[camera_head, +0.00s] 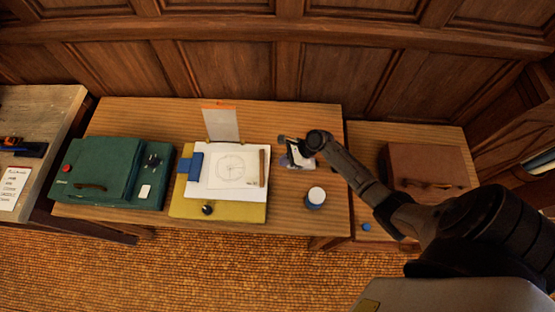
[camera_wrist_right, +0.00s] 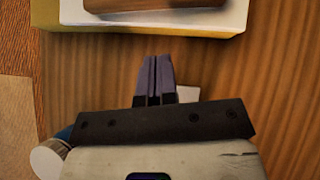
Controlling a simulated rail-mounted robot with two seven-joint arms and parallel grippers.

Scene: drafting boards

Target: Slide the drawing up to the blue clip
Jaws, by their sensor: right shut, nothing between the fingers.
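The drawing (camera_head: 231,172), a sheet with a round line sketch, lies on white paper on a yellow board (camera_head: 190,208). The blue clip (camera_head: 195,165) is at the paper's left edge, with a gap of white paper between it and the drawing. A wooden bar (camera_head: 262,168) lies along the drawing's right side. My right gripper (camera_head: 284,160) is right of the board, shut and empty. In the right wrist view its fingertips (camera_wrist_right: 158,60) point at the board's edge (camera_wrist_right: 140,34), apart from it in the picture. My left gripper is not in view.
A jar with a white lid (camera_head: 315,197) stands right of the board. A green case (camera_head: 110,172) is to the left, and an upright card (camera_head: 221,124) stands behind. A brown case (camera_head: 428,170) is on the right table. Bare wood lies around my right gripper.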

